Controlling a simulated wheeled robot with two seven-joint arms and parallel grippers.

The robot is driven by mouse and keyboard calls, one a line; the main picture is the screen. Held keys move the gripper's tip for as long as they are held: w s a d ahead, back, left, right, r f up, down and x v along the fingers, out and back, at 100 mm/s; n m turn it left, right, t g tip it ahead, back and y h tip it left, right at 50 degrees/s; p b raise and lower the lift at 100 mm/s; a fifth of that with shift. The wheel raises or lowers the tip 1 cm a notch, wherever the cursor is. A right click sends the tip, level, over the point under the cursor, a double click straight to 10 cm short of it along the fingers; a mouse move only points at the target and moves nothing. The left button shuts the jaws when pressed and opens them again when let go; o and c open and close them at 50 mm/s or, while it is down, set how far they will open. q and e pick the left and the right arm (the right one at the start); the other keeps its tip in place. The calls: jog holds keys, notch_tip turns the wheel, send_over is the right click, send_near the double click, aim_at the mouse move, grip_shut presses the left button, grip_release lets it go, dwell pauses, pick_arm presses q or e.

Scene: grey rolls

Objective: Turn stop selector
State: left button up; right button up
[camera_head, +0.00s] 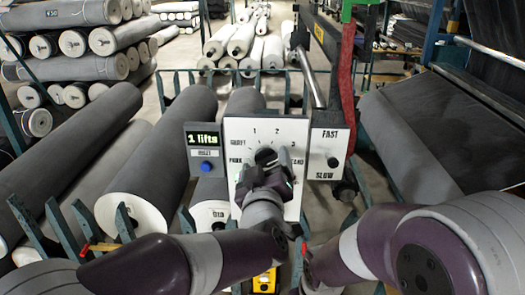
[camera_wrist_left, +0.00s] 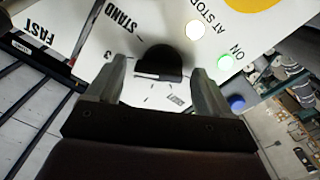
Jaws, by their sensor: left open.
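The stop selector is a round black knob on a white dial panel (camera_head: 238,132) marked 1, 2, 3, PARK and STAND. In the head view the knob (camera_head: 265,156) shows just above my left gripper (camera_head: 268,172), which partly covers it and the lower dial. In the left wrist view the knob (camera_wrist_left: 160,60) has a white mark on its near edge and lies between the two spread fingertips, with gaps on both sides. My left gripper is open and does not appear to touch the knob. My right arm (camera_head: 440,245) comes in from the right; its gripper is not visible.
Grey rolls (camera_head: 165,150) lie on both sides. Green posts rise nearby.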

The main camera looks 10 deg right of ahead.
pick_arm(q)
jog(key=shift+w, duration=0.2)
jog(key=shift+s+d, duration=0.15)
jog(key=shift+d, duration=0.05)
jog(key=shift+s, duration=0.1)
jog(key=c, duration=0.5)
jog(key=shift+a, duration=0.1)
jog(key=c, duration=0.5)
jog(key=shift+c, duration=0.2)
pick_arm(e)
jog(key=shift+w, duration=0.1)
